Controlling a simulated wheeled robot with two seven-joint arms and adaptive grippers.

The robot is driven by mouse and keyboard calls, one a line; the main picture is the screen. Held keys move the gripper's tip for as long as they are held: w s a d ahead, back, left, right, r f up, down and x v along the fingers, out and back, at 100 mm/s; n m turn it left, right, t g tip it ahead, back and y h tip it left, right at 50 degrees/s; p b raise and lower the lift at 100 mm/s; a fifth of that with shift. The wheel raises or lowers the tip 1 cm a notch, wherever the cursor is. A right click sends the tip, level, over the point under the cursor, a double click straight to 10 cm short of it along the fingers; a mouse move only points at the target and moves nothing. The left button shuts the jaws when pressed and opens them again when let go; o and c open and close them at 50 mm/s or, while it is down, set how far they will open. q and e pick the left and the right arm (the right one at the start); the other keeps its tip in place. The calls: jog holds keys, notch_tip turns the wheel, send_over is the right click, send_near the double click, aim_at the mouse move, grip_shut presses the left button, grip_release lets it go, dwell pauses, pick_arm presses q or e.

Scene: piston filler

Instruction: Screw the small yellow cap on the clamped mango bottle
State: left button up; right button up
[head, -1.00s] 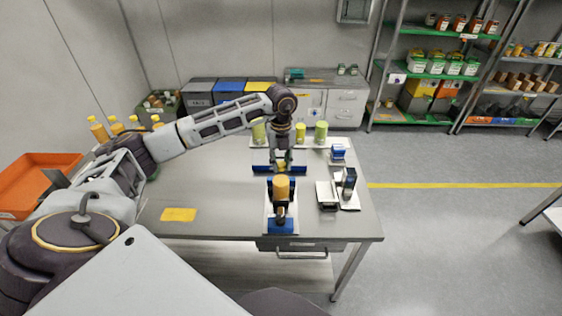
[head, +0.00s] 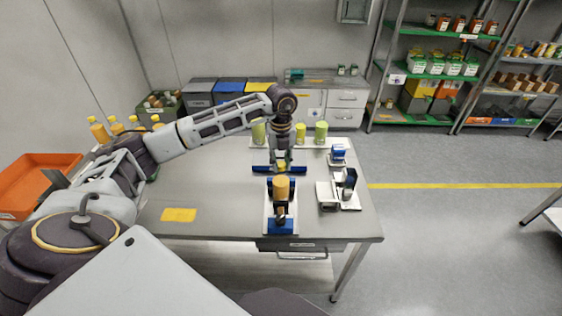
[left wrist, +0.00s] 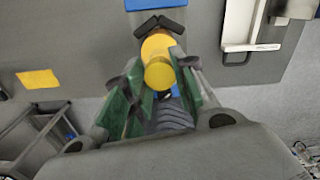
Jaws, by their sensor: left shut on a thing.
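The mango bottle (head: 281,187), an orange cylinder, stands upright in the clamp (head: 267,209) near the table's front. My left gripper (head: 282,163) points down just behind the bottle in the head view, shut on the small yellow cap (head: 282,166). In the left wrist view, the yellow cap (left wrist: 158,75) sits between the green fingers of my left gripper (left wrist: 157,68), with the orange bottle (left wrist: 157,44) showing just past it. I cannot tell whether cap and bottle touch. My right gripper is not in view.
A blue rail (head: 296,170) lies behind the clamp. White fixtures (head: 326,196) stand to its right, and several green bottles (head: 320,132) stand on a tray behind. A yellow mat (head: 179,215) lies at left. The table's left middle is clear.

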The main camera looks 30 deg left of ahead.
pick_arm(q)
jog(key=shift+f, duration=0.25)
jog(key=shift+f+b, duration=0.25)
jog(key=shift+b, duration=0.15)
dwell(0.8)
jog(key=shift+f+b, duration=0.45)
jog(key=shift+f, duration=0.15)
dwell(1.1)
jog(key=shift+m+b, duration=0.5)
jog(key=shift+m, duration=1.1)
jog(key=shift+m+b, duration=0.55)
jog(key=shift+m, duration=1.55)
